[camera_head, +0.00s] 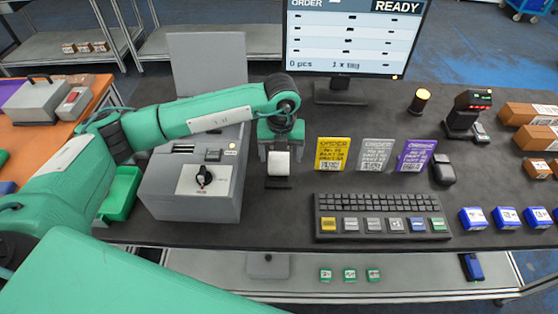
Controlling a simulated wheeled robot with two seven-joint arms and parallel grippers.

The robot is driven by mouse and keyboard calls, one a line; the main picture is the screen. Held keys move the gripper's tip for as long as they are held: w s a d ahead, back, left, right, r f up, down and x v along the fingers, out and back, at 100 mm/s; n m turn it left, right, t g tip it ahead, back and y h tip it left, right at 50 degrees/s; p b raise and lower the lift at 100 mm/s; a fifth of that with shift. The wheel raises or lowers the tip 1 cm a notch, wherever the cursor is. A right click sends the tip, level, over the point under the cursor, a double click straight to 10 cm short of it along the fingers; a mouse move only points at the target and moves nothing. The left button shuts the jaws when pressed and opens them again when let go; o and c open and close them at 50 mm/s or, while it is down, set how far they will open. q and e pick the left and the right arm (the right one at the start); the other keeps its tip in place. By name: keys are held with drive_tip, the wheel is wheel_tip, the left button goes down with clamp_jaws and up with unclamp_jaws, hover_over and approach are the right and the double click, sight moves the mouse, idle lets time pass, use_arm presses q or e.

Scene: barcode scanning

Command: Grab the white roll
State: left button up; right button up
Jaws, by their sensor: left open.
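The white roll (278,162) stands on a small dark base on the dark table, just right of the grey machine. My left gripper (280,158) is directly above the roll, pointing down. Its fingers are open, one at each side of the roll's upper part. I cannot tell whether they touch it. The back of the roll is hidden by the gripper. My right gripper is not in view.
The grey machine (192,200) with a black knob stands close on the left. Yellow, grey and purple order cards (376,155) stand on the right. A keyboard (381,216) lies in front; a monitor (352,40) stands behind.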

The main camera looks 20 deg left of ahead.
sight(279, 156)
use_arm(q)
drive_tip(key=f, duration=0.1)
drive_tip(key=f+p, duration=0.1)
drive_tip(key=f, duration=0.1)
drive_tip(key=shift+s+a+f, duration=0.1)
drive_tip(key=shift+a+f, duration=0.15)
drive_tip(key=shift+f, duration=0.45)
drive_tip(key=c, duration=1.1)
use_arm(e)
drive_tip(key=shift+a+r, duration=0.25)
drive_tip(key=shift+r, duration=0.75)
